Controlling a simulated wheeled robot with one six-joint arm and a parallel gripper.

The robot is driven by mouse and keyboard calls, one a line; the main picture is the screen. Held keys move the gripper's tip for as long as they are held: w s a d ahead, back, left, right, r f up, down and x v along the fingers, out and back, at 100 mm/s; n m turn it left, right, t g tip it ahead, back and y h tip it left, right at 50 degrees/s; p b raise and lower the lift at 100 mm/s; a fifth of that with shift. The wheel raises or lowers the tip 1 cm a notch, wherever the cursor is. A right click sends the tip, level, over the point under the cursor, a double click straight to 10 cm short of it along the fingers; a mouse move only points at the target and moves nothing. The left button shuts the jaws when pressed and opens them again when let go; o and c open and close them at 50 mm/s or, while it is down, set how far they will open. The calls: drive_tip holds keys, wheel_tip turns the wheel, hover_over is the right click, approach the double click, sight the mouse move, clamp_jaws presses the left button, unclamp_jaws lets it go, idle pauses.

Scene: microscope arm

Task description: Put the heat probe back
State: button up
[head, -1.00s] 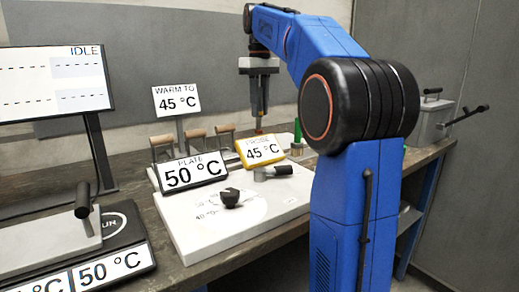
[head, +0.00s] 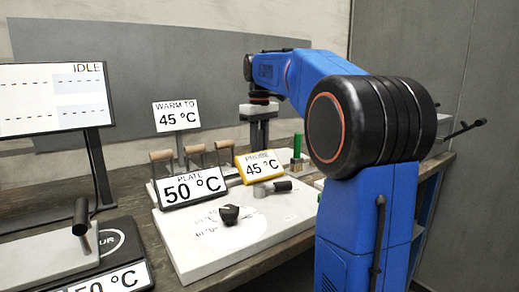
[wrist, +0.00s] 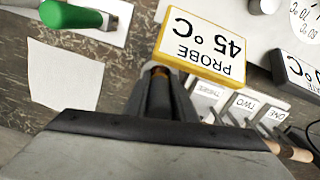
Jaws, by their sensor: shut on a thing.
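My gripper (head: 259,143) points straight down at the back of the bench, behind the yellow-framed "PROBE 45 °C" readout (head: 258,165). In the wrist view its dark fingers (wrist: 162,92) are shut on the heat probe (wrist: 163,72), and only a small orange-brown part shows between them. A pale ring shows around the probe by the fingertips, right beside the readout's edge. I cannot tell whether the probe sits in it or is above it. In the head view the probe's lower end is hidden behind the readout.
A "PLATE 50 °C" readout (head: 192,187) and a black knob (head: 229,213) are on the white hot plate (head: 190,243). Wooden-handled pieces (head: 196,149) stand behind it. A green-handled tool (wrist: 70,15) is close by. A white sheet (wrist: 65,75) lies on the bench.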

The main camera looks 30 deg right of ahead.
drive_tip(key=shift+f, duration=0.1)
drive_tip(key=o, duration=1.1)
drive_tip(key=shift+c, duration=0.2)
wheel_tip(320, 180, up, 12)
drive_tip(key=shift+r, duration=0.1)
